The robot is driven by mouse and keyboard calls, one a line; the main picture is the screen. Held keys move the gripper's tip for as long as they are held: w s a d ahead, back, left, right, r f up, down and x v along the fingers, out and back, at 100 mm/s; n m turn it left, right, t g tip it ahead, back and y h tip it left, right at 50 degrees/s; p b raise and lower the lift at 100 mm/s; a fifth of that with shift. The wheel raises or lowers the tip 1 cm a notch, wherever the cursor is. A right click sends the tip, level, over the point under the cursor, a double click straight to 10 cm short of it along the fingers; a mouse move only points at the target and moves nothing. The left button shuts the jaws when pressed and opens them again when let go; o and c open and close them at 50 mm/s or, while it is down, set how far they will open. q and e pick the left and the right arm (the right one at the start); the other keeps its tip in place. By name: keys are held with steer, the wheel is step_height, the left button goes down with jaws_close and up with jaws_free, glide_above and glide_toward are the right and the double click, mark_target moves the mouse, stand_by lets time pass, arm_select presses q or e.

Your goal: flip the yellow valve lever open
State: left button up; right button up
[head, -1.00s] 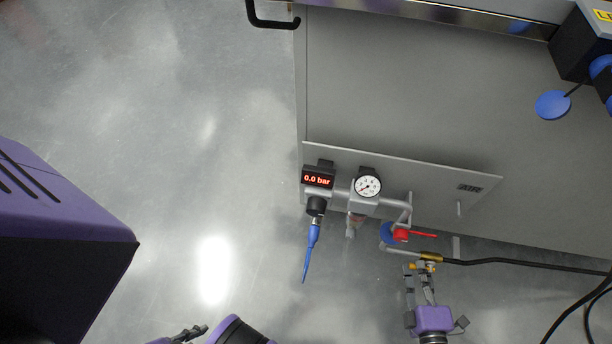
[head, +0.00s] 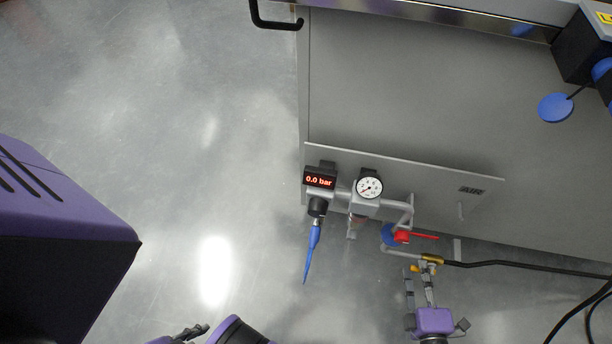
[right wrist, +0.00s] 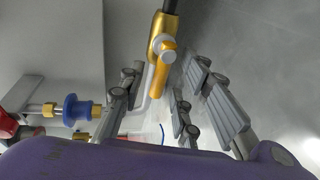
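The yellow valve lever (right wrist: 160,68) is on a brass valve body (right wrist: 165,40) at the end of a black hose in the right wrist view. The lever slants down from the valve. In the head view the brass valve (head: 432,259) is small, with a bit of the yellow lever (head: 415,268) showing beside the fingertips. My right gripper (head: 418,278) is open just below the valve. Its fingers (right wrist: 160,95) stand apart on both sides of the lever in the wrist view; contact cannot be told. My left gripper (head: 190,333) shows only partly at the bottom edge.
A red-handled valve (head: 402,236) with a blue part is just above. A round gauge (head: 369,186) and a display reading 0.0 bar (head: 320,181) are on the grey panel. A blue connector (head: 313,245) hangs below. The black hose (head: 520,265) runs right.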

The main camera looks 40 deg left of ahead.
arm_select(q)
steer(key=shift+w+d, duration=0.25)
steer(key=shift+w, duration=0.85)
arm_select(e)
steer(key=v, duration=1.2)
arm_select(q)
steer(key=shift+s, duration=0.1)
